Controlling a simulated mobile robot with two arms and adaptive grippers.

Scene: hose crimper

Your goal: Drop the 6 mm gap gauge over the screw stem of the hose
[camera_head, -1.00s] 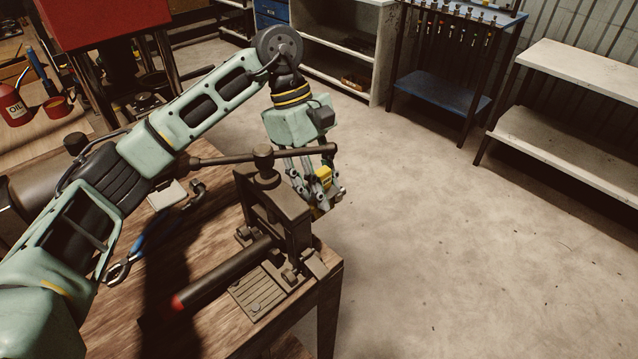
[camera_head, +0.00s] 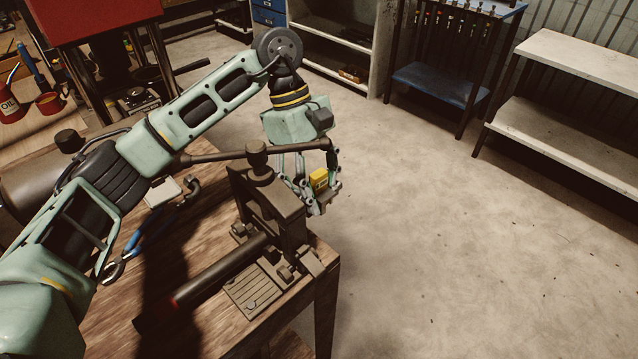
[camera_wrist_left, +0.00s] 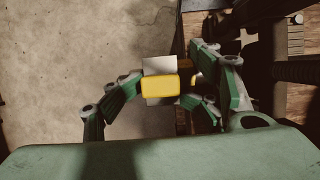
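The gap gauge, a yellow block (camera_head: 319,179) on a grey metal plate, sits between the fingers of my left gripper (camera_head: 317,190). In the left wrist view the yellow gauge (camera_wrist_left: 160,86) lies between the fingertips (camera_wrist_left: 161,90), which appear closed on its sides. The dark hose (camera_head: 222,272), with a red mark near its near end, runs into the dark crimper (camera_head: 278,205) on the bench. The gripper is just beyond the crimper, off the bench's far right edge. The screw stem is not clear; a small brass-coloured piece (camera_wrist_left: 186,68) shows beside the gauge. My right gripper is out of view.
The crimper's long lever (camera_head: 225,156) reaches across close to my left gripper. Blue-handled pliers (camera_head: 132,243) lie on the wooden bench (camera_head: 205,325). Open concrete floor (camera_head: 440,240) lies right of the bench. A white shelf unit (camera_head: 570,110) stands farther right.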

